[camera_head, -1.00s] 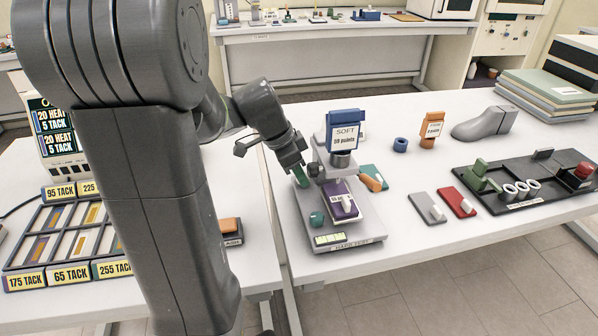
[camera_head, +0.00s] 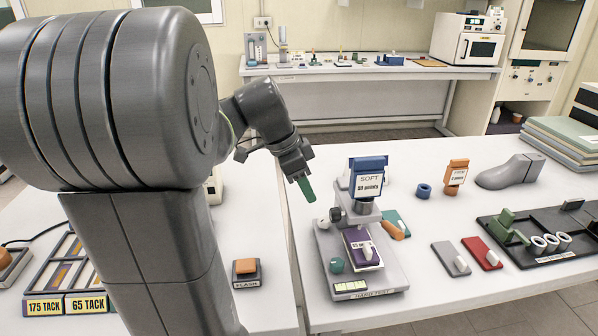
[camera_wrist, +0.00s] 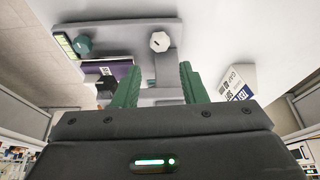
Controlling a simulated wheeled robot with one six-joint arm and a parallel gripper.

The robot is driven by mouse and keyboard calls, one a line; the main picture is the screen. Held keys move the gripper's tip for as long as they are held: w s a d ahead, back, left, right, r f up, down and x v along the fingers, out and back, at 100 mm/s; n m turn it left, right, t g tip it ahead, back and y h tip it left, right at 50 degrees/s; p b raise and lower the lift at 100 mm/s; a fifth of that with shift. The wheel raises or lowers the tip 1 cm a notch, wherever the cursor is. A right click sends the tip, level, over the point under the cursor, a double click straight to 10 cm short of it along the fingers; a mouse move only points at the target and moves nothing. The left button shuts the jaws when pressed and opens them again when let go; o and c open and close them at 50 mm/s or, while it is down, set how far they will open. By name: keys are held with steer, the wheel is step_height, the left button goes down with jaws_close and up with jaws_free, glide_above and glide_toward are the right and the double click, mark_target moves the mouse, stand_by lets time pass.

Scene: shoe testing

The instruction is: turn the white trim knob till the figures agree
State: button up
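The hardness tester (camera_head: 390,272) stands on the right-hand bench, with a pale green display (camera_head: 350,286) at its front; I cannot read its figures. The white trim knob (camera_head: 336,214) is on the tester's left side; in the wrist view it is a white faceted knob (camera_wrist: 160,41) beyond and between my fingers. A green knob (camera_head: 336,265) and a purple block (camera_head: 362,250) are lower on the tester. A blue block (camera_head: 368,163) with a "SOFT" card tops it. My gripper (camera_head: 308,190), with green fingers, is open and empty, above and left of the white knob.
An orange button (camera_head: 246,267) is on the left bench beside a labelled tray (camera_head: 40,280). A teal piece (camera_head: 398,220) lies right of the tester. Grey (camera_head: 447,258) and red (camera_head: 482,250) pads and a black tray (camera_head: 540,225) lie further right.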

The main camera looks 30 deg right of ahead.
mark_target(324, 219)
steer(key=v, duration=0.3)
steer(key=shift+a+r, duration=0.2)
steer(key=shift+r, duration=0.15)
steer(key=d+f+n, duration=0.2)
steer(key=f+n, duration=0.2)
steer(key=n, duration=0.5)
steer(key=d+f+n+g+y+b, duration=0.1)
steer(key=f+n, duration=0.3)
steer(key=n, duration=0.6)
steer(key=s+d+f+n+g+b, duration=0.1)
steer(key=d+f+n, duration=0.2)
steer(key=n, duration=0.7)
steer(key=shift+f, duration=0.9)
steer(key=shift+a, duration=0.1)
steer(key=c, duration=0.7)
